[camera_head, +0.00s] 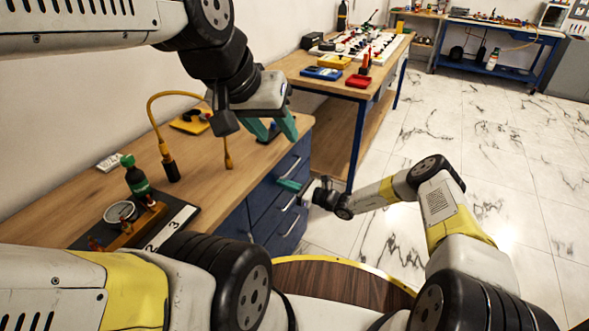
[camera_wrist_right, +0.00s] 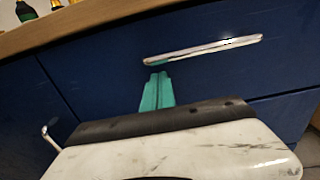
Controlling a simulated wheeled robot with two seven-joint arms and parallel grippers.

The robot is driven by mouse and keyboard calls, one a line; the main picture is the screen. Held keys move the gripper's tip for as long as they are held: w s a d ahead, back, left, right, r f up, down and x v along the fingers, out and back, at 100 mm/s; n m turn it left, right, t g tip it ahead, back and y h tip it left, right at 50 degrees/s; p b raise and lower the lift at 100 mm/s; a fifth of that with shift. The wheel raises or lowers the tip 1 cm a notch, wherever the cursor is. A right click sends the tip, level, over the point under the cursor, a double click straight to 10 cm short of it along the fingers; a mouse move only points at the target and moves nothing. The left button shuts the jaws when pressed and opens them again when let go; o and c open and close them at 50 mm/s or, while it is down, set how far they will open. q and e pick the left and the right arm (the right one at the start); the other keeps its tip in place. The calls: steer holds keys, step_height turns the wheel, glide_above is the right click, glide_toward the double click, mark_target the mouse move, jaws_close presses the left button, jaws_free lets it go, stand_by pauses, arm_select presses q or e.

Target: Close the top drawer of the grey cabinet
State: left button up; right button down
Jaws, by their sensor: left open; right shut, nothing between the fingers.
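A blue drawer unit (camera_head: 262,205) is under the wooden workbench. Its top drawer (camera_head: 283,163) has a silver bar handle; I cannot tell whether it is fully closed. In the right wrist view, a blue drawer front (camera_wrist_right: 100,70) carries a silver handle (camera_wrist_right: 203,48). My right gripper (camera_head: 290,186) is shut and empty, its teal fingertips (camera_wrist_right: 157,78) just below that handle; contact is unclear. My left gripper (camera_head: 270,130) is open and empty above the bench's right end. A grey cabinet-like block (camera_head: 572,72) stands at the far right edge, its drawers not visible.
A second table (camera_head: 340,88) stands behind. Marble floor (camera_head: 480,140) is free on the right.

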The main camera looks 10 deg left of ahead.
steer(key=v, duration=1.4)
steer(key=s+d+r+n+g+h, duration=0.25)
steer(key=r+n, duration=0.25)
steer(key=r, duration=0.4)
steer(key=s+d+r+n+g+h, duration=0.1)
steer(key=s+d+r+n+h, duration=0.3)
steer(key=r, duration=0.5)
steer(key=s+d+r+n+g+h, duration=0.2)
steer(key=s+r+n, duration=0.3)
steer(key=r, duration=0.4)
steer(key=s+d+r+n+t+h, duration=0.6)
steer(key=s+d+r, duration=0.9)
steer(key=s, duration=0.4)
steer(key=shift+r+n+t+h, duration=0.35)
steer(key=shift+r+n+t, duration=0.2)
steer(key=shift+r+n, duration=0.2)
steer(key=shift+d, duration=0.1)
